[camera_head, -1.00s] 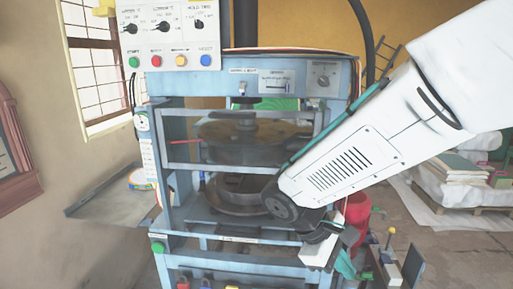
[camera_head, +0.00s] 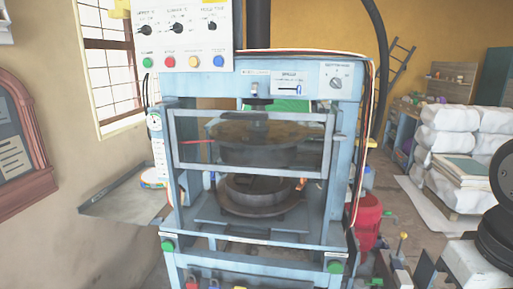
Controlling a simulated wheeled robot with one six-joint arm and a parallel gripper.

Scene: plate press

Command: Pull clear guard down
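The clear guard (camera_head: 250,170) is a see-through panel in a grey-blue frame on the front of the blue press (camera_head: 300,66). It stands upright across the upper part of the press opening, with its lower rail above the lower plate. The upper round plate (camera_head: 250,135) shows through it. The lower round plate (camera_head: 256,198) sits in the uncovered gap below the rail. My gripper is not in view; only white and black parts of my arm show at the right edge, apart from the press.
A control panel (camera_head: 183,35) with knobs and coloured buttons hangs at the upper left. Green buttons (camera_head: 167,246) sit on the lower front. A red bucket (camera_head: 367,220) stands right of the press. A grey side tray (camera_head: 125,195) juts out left. White sacks (camera_head: 455,130) fill the right.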

